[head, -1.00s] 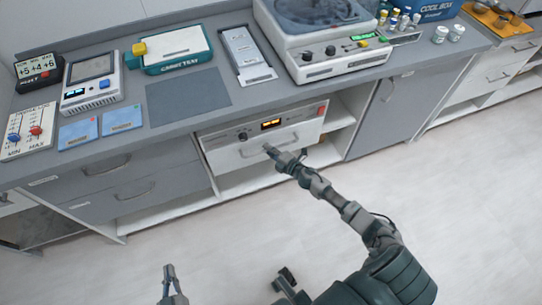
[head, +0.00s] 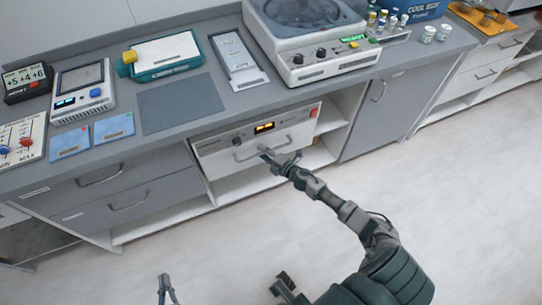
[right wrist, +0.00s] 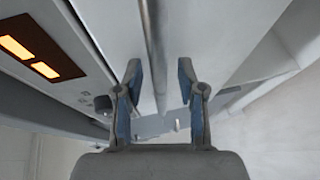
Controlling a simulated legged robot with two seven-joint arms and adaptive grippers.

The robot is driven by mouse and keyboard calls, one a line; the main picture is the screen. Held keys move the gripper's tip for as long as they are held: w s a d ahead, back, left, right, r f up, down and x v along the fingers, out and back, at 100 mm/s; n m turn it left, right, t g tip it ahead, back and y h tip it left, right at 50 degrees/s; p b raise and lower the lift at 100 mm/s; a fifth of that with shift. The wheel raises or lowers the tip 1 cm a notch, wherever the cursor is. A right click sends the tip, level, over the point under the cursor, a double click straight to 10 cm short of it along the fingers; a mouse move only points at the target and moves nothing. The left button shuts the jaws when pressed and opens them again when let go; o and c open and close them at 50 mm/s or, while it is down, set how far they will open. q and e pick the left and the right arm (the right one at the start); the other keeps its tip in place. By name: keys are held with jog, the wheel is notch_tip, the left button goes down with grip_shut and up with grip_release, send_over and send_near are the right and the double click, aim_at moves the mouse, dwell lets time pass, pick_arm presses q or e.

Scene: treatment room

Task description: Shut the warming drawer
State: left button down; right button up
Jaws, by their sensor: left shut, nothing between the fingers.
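The warming drawer (head: 231,160) is the white front with a bar handle, under a panel with a lit orange display, below the counter. How far it stands out is hard to tell from the head view. My right gripper (head: 265,153) is at the handle's middle. In the right wrist view my right gripper (right wrist: 160,88) is open. The handle bar (right wrist: 153,45) runs between its fingers, with a gap visible on both sides. My left gripper (head: 164,279) is shut and empty, low in the head view over the floor, away from the drawer.
The orange display (right wrist: 28,55) is left of the right gripper in the wrist view. An open shelf (head: 320,155) lies right of the drawer unit. Grey drawers (head: 100,195) stand to its left. The counter holds a centrifuge-like machine (head: 310,45). The floor (head: 440,220) in front is clear.

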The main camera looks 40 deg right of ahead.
jog(key=v, duration=1.1)
jog(key=shift+s+d, duration=0.2)
pick_arm(q)
jog(key=shift+d, duration=0.3)
pick_arm(e)
jog(key=shift+d+f, duration=0.1)
jog(key=shift+d, duration=0.05)
